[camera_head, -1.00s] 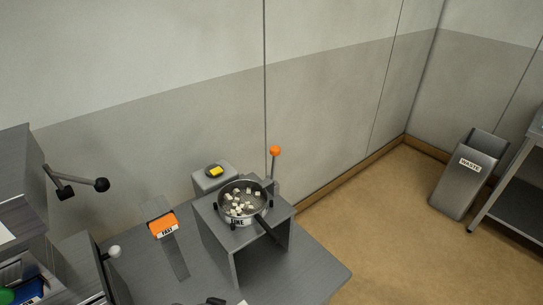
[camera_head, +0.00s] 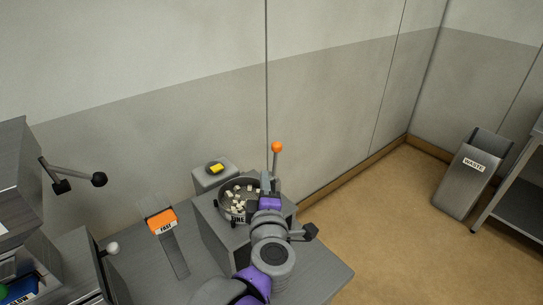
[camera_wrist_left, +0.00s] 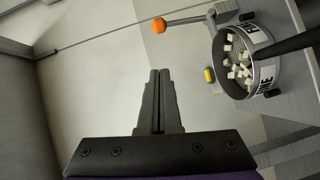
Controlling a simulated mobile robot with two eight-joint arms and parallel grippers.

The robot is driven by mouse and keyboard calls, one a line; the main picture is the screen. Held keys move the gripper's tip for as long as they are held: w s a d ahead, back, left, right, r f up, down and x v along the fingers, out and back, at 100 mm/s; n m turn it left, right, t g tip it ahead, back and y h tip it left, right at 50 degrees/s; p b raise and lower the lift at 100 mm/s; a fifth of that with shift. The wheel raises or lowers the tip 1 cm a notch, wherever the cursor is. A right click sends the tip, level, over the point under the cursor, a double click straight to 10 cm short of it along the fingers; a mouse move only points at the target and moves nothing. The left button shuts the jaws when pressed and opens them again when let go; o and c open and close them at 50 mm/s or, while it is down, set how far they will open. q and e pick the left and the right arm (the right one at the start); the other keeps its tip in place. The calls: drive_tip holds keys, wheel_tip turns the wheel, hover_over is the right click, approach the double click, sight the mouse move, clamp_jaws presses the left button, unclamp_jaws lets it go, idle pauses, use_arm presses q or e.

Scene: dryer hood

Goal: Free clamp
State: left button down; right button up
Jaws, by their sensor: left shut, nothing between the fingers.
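A lever with an orange ball knob (camera_head: 277,147) stands upright behind the right side of a round metal dish (camera_head: 222,203). The dish holds several white cubes and sits on a grey stand (camera_head: 215,232). I cannot tell for sure which part is the clamp. My left gripper (camera_head: 265,180) is shut and empty, over the right side of the dish and just below the lever in the head view. In the left wrist view its closed fingers (camera_wrist_left: 159,76) point toward the orange knob (camera_wrist_left: 158,26), apart from it. The dish (camera_wrist_left: 277,75) is at the right there. My right gripper is not visible.
A grey box with a yellow button (camera_head: 216,168) stands behind the dish. An orange "FAST" slider (camera_head: 162,222) is to the left. A waste bin (camera_head: 466,180) stands on open floor at right.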

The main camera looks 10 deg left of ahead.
use_arm(q)
drive_tip(key=shift+a+f, duration=0.1)
approach(277, 146)
drive_tip(key=w+a+f, duration=0.1)
drive_tip(key=w+a, duration=0.3)
drive_tip(key=w, duration=0.1)
drive_tip(key=shift+w+d+f+p, duration=0.1)
drive_tip(key=shift+w+f+p, duration=0.2)
drive_tip(key=shift+p, duration=0.2)
drive_tip(key=shift+w+r, duration=0.1)
